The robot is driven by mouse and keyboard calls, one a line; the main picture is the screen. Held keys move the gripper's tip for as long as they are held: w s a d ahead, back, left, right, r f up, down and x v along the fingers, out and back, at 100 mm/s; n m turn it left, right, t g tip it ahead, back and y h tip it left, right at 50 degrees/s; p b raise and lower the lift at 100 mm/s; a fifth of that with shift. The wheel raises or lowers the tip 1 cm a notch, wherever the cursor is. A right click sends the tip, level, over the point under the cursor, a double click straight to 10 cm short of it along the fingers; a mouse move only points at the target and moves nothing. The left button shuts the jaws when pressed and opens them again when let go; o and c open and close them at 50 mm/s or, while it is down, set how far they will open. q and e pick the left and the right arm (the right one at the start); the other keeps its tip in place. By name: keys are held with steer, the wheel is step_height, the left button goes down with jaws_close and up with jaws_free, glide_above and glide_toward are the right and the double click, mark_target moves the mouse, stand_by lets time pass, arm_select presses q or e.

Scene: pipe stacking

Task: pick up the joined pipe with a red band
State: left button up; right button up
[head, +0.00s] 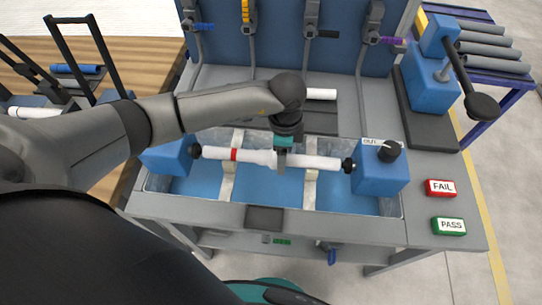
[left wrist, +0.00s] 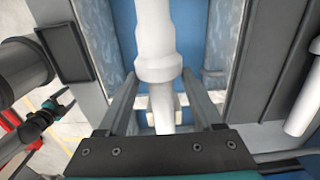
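The joined white pipe (head: 214,153) lies level between the black fittings of two blue blocks, above the blue-floored trough. Its red band (head: 234,155) is left of my left gripper (head: 281,160) in the head view. A thicker white collar is at mid-pipe. My left gripper points down over the pipe just right of the collar. In the left wrist view its fingers (left wrist: 162,90) stand on either side of the pipe (left wrist: 155,35), with gaps showing, so it is open. My right gripper (left wrist: 52,108) is small at the left of that view; its opening is unclear.
Blue end blocks stand left (head: 167,158) and right (head: 380,172). A FAIL button (head: 440,188) and a PASS button (head: 449,226) are at the right. Another white pipe (head: 321,94) lies behind the trough. A blue lever press (head: 432,85) stands at back right.

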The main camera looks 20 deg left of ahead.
arm_select(q)
steer(key=c, duration=0.9)
steer(key=shift+r, duration=0.1)
